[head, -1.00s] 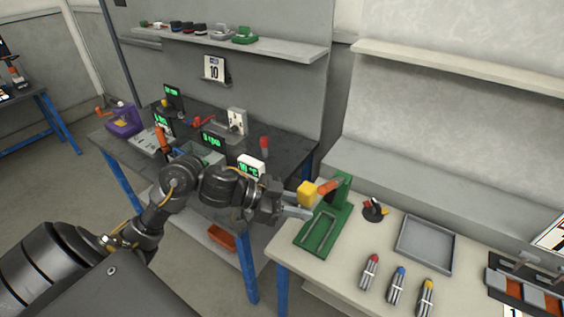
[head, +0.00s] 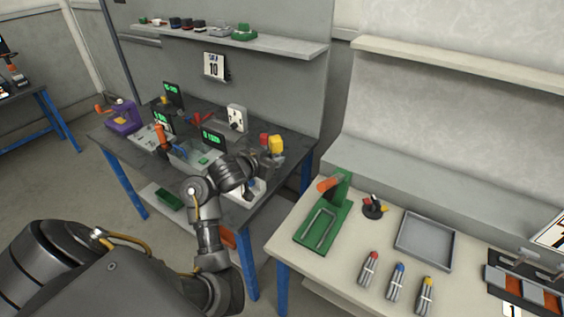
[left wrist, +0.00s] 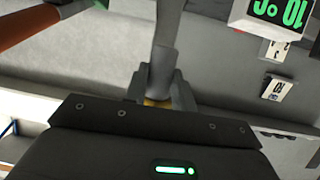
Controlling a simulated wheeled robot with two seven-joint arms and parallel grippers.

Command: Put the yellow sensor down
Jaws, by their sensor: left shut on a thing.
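The yellow sensor (head: 276,144) is held up at the end of my left gripper (head: 268,157), over the right end of the dark table in the head view. The left gripper is shut on it. My right gripper is not in view.
The dark table (head: 240,202) carries several displays and devices. A red-topped thing (head: 264,140) appears close beside the sensor. On the pale table (head: 340,283) stand a green fixture with an orange handle (head: 312,233), a grey tray (head: 427,262) and several capped cylinders.

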